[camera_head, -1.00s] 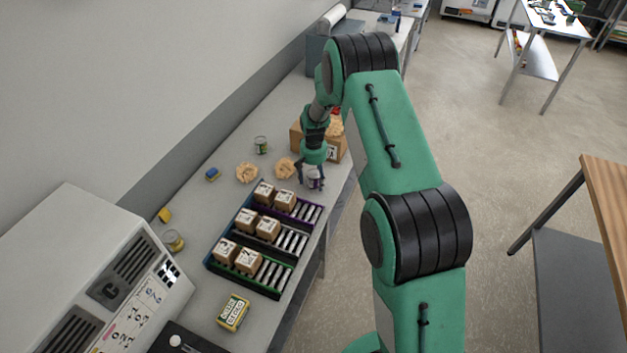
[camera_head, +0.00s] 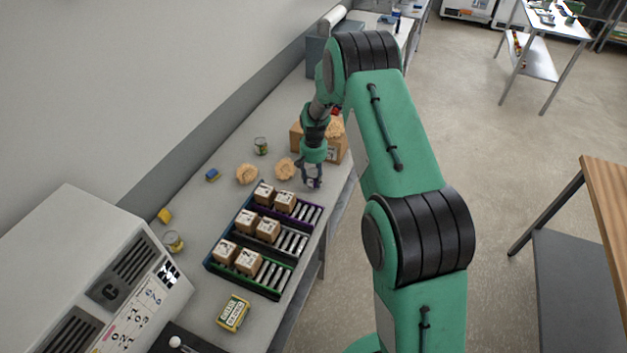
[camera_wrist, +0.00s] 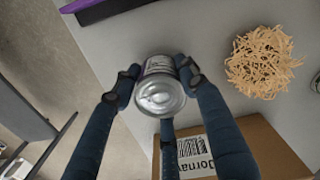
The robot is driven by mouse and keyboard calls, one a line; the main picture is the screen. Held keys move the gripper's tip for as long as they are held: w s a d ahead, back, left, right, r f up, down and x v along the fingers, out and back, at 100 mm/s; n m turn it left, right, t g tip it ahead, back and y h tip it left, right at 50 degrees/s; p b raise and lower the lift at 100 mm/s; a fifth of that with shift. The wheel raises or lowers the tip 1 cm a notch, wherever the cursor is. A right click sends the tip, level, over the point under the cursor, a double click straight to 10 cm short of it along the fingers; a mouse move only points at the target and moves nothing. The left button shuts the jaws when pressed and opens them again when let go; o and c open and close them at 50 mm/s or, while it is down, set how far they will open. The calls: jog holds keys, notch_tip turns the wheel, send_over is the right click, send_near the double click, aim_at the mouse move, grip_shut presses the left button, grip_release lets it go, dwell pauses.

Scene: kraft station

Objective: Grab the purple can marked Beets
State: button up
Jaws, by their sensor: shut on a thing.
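A can (camera_wrist: 160,95) with a silver lid and a purple-edged label is in the middle of the wrist view, end toward the camera. Its lettering is too small to read. My gripper (camera_wrist: 161,80) has its dark blue fingers around the can and is shut on it. In the head view my gripper (camera_head: 312,181) points down at the bench's right edge, just beyond the purple-edged rack. There the fingers mostly hide the can. I cannot tell whether it touches the bench.
Racks of small cartons (camera_head: 267,229) stand nearer on the bench. Shredded nests (camera_head: 285,168) lie left of my gripper. A cardboard box (camera_head: 336,148) is close behind it. A green can (camera_head: 260,146) stands toward the wall. Open floor lies right.

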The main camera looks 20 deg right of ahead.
aim_at(313, 172)
notch_tip(313, 172, up, 9)
jog(key=shift+f, duration=0.1)
dwell(0.3)
jog(key=shift+w, duration=0.1)
dwell(0.5)
